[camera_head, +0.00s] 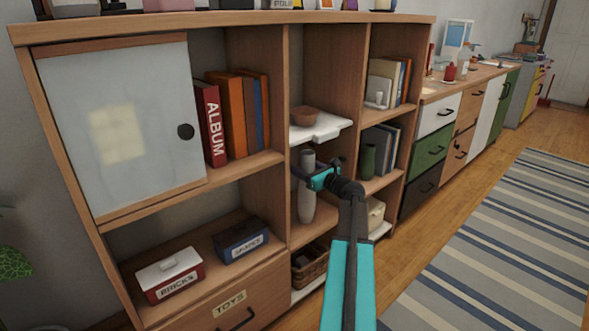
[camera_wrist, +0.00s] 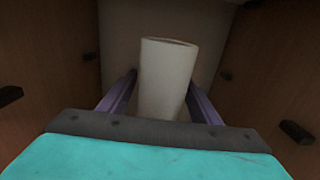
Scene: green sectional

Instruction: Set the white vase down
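The white vase (camera_head: 307,207), pale and tall, is upright in the middle column of the shelf unit, in the compartment below a white tray. In the wrist view the vase (camera_wrist: 166,80) stands between my two fingers, its open rim toward the top and leaning slightly. My gripper (camera_head: 306,178) is around the vase's middle, with the fingers close against both sides, and appears shut on it. The vase's base is low, near the compartment floor (camera_head: 327,224); I cannot tell whether it touches.
Wooden dividers flank the compartment. A wicker basket (camera_head: 309,265) is below. A green vase (camera_head: 368,161) and books stand to the right; toy boxes (camera_head: 169,274) sit lower left.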

